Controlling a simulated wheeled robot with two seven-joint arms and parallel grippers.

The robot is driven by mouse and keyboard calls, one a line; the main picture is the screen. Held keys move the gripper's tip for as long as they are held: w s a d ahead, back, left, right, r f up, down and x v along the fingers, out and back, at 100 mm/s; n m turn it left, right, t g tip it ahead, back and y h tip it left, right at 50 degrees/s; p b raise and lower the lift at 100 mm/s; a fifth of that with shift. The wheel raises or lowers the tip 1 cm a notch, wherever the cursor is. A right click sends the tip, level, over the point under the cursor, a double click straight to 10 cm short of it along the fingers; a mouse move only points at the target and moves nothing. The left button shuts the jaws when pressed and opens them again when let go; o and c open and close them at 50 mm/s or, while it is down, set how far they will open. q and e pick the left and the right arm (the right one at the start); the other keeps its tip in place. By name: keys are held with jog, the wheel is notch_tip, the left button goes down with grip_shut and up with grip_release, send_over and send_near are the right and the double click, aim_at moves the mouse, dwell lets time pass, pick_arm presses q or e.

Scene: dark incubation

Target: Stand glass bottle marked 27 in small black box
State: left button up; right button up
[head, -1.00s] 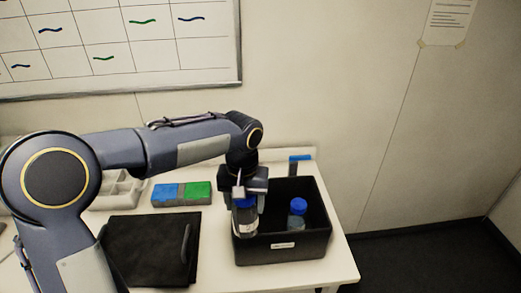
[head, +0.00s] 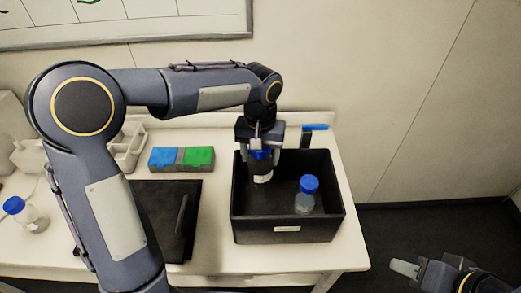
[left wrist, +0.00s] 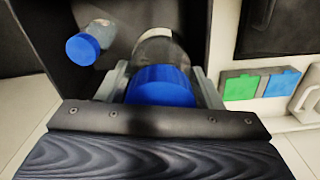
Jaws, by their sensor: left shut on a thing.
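My left gripper (head: 261,150) points down and is shut on a glass bottle (head: 262,171) with a blue cap. This bottle is in the left back part of the small black box (head: 255,231), below its rim. Whether it touches the floor of the box, I cannot tell. In the left wrist view the held bottle's blue cap (left wrist: 162,86) is between the two fingers. Its number is not readable. A second blue-capped bottle (head: 306,197) stands at the right in the box. My right gripper (head: 404,268) is at the lower right, clear of the table; its jaw opening is unclear.
A third blue-capped bottle (head: 28,216) is at the far left of the table. A black flat case (head: 160,205) lies left of the box. A blue and green block (head: 181,158) and a grey rack (head: 126,147) are behind. A blue-topped item (head: 306,136) stands behind the box.

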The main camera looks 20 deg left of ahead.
pick_arm(q)
notch_tip(320, 180, down, 14)
jog(key=b, duration=0.9)
jog(key=shift+b, duration=0.4)
jog(key=shift+f+b, duration=0.75)
jog(key=shift+f, duration=0.2)
jog(key=o, duration=1.5)
jog(key=shift+r, duration=0.1)
notch_tip(320, 180, up, 8)
jog(key=shift+f, duration=0.1)
